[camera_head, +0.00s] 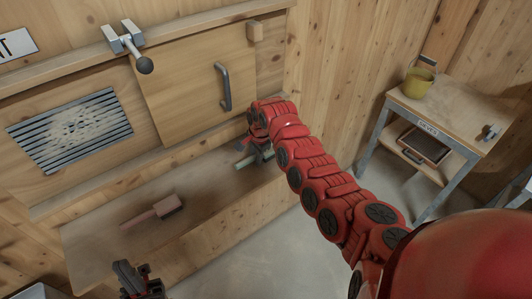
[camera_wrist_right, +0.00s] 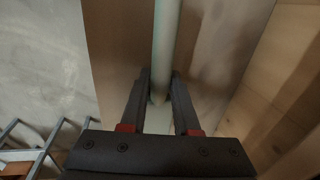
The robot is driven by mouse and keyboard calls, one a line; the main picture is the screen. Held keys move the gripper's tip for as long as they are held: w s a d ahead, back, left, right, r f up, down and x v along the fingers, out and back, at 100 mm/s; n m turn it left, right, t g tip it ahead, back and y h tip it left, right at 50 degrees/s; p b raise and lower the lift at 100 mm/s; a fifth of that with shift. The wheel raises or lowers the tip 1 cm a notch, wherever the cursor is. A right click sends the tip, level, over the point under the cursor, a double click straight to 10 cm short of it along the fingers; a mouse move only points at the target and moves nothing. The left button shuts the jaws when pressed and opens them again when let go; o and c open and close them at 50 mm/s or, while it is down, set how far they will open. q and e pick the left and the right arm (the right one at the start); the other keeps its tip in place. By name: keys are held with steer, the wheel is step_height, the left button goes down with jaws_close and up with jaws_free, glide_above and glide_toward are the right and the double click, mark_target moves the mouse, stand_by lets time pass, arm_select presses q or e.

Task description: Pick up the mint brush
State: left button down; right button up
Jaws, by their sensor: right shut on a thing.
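The mint brush (camera_head: 245,162) is at the right end of the wooden ledge, partly hidden by my right gripper (camera_head: 262,148). In the right wrist view its pale green handle (camera_wrist_right: 166,40) runs down between the two dark fingers of my right gripper (camera_wrist_right: 160,77). My right gripper is shut on this handle. The brush's head is hard to make out. My left gripper (camera_head: 140,280) is at the lower left, in front of the ledge and away from the mint brush. Its opening is not clear.
A pink brush (camera_head: 153,213) lies on the ledge (camera_head: 105,232) to the left. Above are a slatted vent (camera_head: 70,130), a panel with a grey handle (camera_head: 223,87) and a lever (camera_head: 145,64). A side table (camera_head: 455,105) at right holds a yellow-green pot (camera_head: 417,82).

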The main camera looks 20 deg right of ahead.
jaws_close()
steer(key=shift+w+r+b, duration=0.15)
steer(key=shift+r+b, duration=0.2)
steer(key=shift+r, duration=0.15)
step_height(320, 180, up, 8)
steer(key=b, duration=0.3)
steer(key=shift+r+b, duration=0.15)
steer(key=shift+b, duration=0.2)
steer(key=shift+r, duration=0.4)
steer(key=shift+o, duration=1.2)
jaws_free()
jaws_close()
